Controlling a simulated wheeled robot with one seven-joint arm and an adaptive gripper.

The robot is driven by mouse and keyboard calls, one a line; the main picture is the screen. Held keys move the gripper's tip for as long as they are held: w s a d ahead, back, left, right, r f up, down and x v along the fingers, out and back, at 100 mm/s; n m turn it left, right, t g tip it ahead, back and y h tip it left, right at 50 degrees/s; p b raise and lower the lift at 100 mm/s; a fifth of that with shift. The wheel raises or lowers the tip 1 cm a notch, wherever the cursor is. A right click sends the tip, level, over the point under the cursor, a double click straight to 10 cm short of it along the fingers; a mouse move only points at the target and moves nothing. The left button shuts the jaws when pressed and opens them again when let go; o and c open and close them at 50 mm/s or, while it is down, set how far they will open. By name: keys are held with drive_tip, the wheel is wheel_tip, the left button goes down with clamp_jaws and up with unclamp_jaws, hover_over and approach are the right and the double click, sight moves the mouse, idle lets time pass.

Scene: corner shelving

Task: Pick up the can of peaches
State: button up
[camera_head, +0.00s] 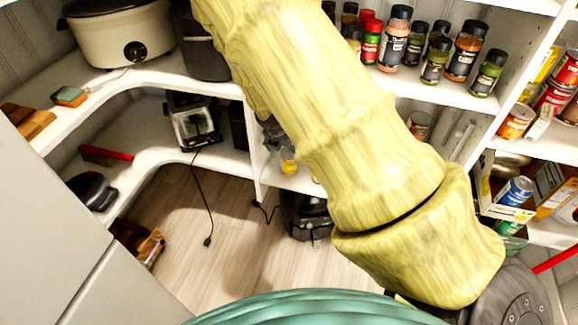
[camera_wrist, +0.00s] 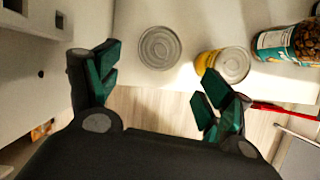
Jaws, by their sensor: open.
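My gripper (camera_wrist: 160,78) is open and empty in the wrist view, its green-padded fingers spread apart. A can with a round silver lid (camera_wrist: 160,48) stands just beyond the gap between the fingertips, seen from above. A yellow can with a silver lid (camera_wrist: 208,62) is to its right, beyond the right finger, which is close to it in the picture. I cannot read either label, so I cannot tell which one is the can of peaches. My gripper does not show in the head view, where my arm covers the middle.
A teal-labelled container (camera_wrist: 288,43) with brown contents stands farther right on the white shelf (camera_wrist: 190,20). A pale wall (camera_wrist: 30,90) is close on the left. In the head view, spice jars (camera_head: 395,38) line the upper shelf and cans (camera_head: 516,120) fill shelves at right.

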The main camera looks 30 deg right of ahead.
sight(288, 156)
drive_tip(key=x, duration=0.5)
drive_tip(key=shift+w+d+f+b, duration=0.15)
drive_tip(key=shift+d+f+b, duration=0.05)
drive_tip(key=shift+b, duration=0.15)
drive_tip(key=shift+b+x, duration=0.45)
drive_tip(key=shift+x, duration=2.2)
drive_tip(key=shift+a, duration=0.2)
drive_tip(key=c, duration=1.5)
drive_tip(key=shift+o, duration=0.2)
drive_tip(key=shift+r, duration=0.15)
